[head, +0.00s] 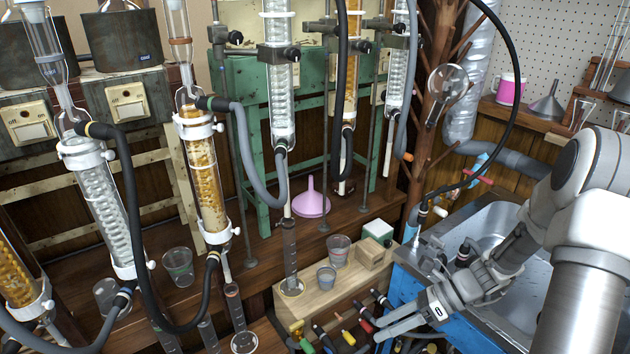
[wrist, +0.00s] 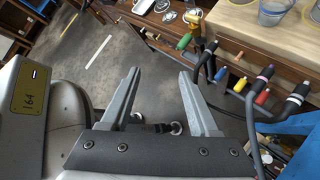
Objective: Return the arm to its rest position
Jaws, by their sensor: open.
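My gripper (head: 386,327) is at the lower right of the head view, in front of the blue sink cabinet (head: 408,290). Its two grey fingers are apart with nothing between them. In the wrist view my gripper (wrist: 158,92) also shows open, with the floor (wrist: 90,60) beyond the fingers. My arm comes in from the right edge, bent over the metal sink (head: 480,225).
Hoses with coloured ends (head: 345,335) hang close to the fingers. A wooden block stand (head: 310,290) with small beakers is to the left. Glass condensers (head: 205,175) with black and grey hoses fill the left and middle. Open floor shows in the wrist view.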

